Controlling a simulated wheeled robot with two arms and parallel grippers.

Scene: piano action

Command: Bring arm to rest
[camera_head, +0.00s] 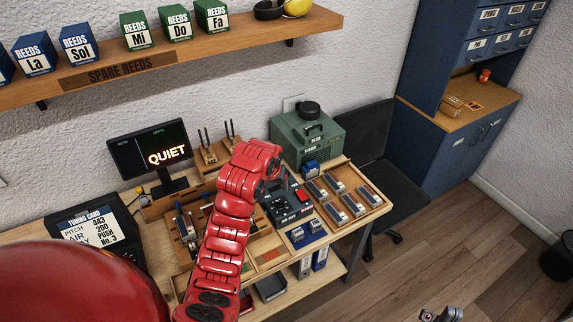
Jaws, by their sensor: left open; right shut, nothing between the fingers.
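My red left arm rises from the bottom edge across the bench and bends over near the control box. Its gripper (266,189) points down beside the box, mostly hidden by the arm's own links; it is open, and I see nothing held. My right gripper (441,314) shows only in part at the bottom edge, over the floor. It is shut and empty, apart from the bench.
The wooden bench carries a dark control box (288,204) with a red button, a tray of grey reed blocks (343,194), a green case (306,137) and a monitor reading QUIET (150,153). A shelf (190,52) hangs above. Open floor (450,250) lies right.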

